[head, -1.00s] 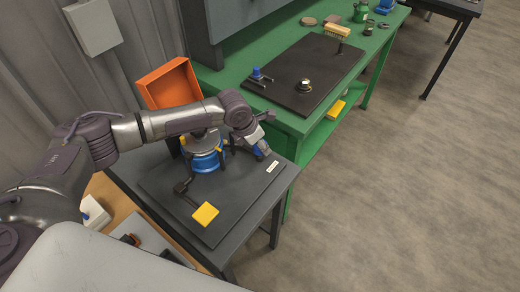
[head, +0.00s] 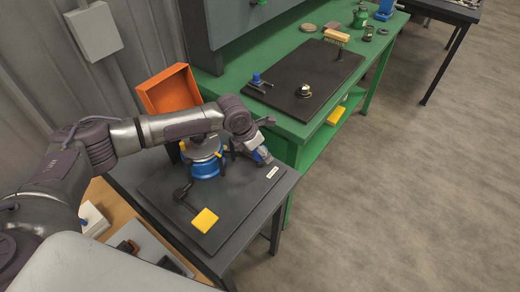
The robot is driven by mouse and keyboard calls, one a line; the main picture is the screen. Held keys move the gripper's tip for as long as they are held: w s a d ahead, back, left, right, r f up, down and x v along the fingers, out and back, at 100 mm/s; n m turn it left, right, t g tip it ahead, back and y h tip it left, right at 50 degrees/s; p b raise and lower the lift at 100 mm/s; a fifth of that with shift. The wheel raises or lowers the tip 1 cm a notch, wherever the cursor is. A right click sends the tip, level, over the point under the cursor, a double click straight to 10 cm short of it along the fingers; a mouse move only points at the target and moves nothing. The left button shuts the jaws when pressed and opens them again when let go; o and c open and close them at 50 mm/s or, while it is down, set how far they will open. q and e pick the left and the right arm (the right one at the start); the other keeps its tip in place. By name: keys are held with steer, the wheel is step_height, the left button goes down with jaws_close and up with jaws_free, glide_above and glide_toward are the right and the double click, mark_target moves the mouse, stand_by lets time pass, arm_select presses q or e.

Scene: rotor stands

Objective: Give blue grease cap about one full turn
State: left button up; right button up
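A rotor stand with a blue base (head: 207,168) and grey disc top stands left of the gripper, partly behind my arm. My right gripper is not in view.
The dark plate (head: 235,205) lies on a grey table with a yellow pad (head: 205,220) at its front. An orange bin (head: 168,88) stands behind. The green bench (head: 290,125) holds a black mat (head: 320,70) with small parts. Open floor lies right.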

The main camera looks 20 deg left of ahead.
arm_select(q)
steer(key=v, duration=1.1)
steer(key=shift+s+r, duration=0.15)
steer(key=shift+r, duration=0.2)
steer(key=shift+a, duration=0.1)
